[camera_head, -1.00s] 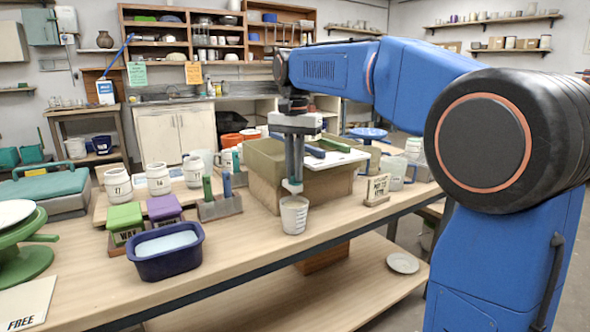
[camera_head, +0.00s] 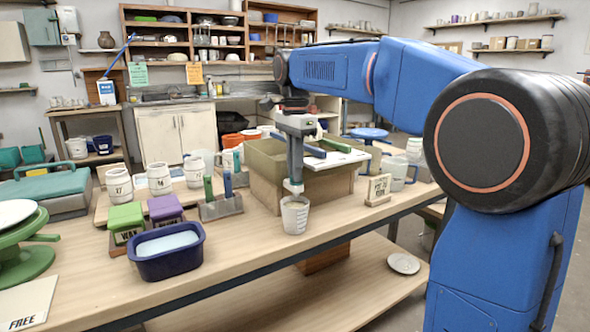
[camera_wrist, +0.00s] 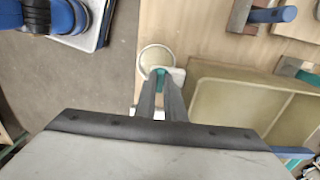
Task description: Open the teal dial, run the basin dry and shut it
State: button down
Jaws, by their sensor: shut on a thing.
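The basin (camera_head: 262,163) is an olive-tan box on the bench in the head view. Its shallow inside (camera_wrist: 226,106) shows right of my gripper in the wrist view; I cannot tell how much liquid it holds. The teal dial (camera_wrist: 160,71) sits on a pale tap at the basin's near corner. My gripper (camera_wrist: 160,79) points down and is shut on the dial, which its fingers partly hide. A translucent cup (camera_head: 295,219) stands upright below the tap; its round mouth (camera_wrist: 156,55) shows in the wrist view. Its fill level is unclear.
A navy tub (camera_head: 167,256) of pale liquid stands at the front left, near green and purple lidded blocks. A rack (camera_head: 220,207) with upright tools stands left of the basin. A small sign (camera_head: 378,190) stands to its right. The front bench strip is mostly clear.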

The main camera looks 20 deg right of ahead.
dwell(0.4)
jog(key=c, duration=1.8)
grip_release()
jog(key=shift+c, duration=0.2)
jog(key=shift+r, duration=0.1)
notch_tip(320, 180, up, 17)
jog(key=shift+r, duration=0.15)
jog(key=s+d+f+n+t, duration=0.2)
jog(key=s+f+n, duration=0.5)
jog(key=s+f, duration=0.9)
jog(key=s+d+f+n+t, duration=0.2)
jog(key=s+f+n, duration=0.6)
jog(key=s+f, duration=0.8)
notch_tip(320, 180, down, 8)
jog(key=d, duration=0.2)
jog(key=shift+d+r+t, duration=0.25)
jog(key=shift+d+t, duration=0.15)
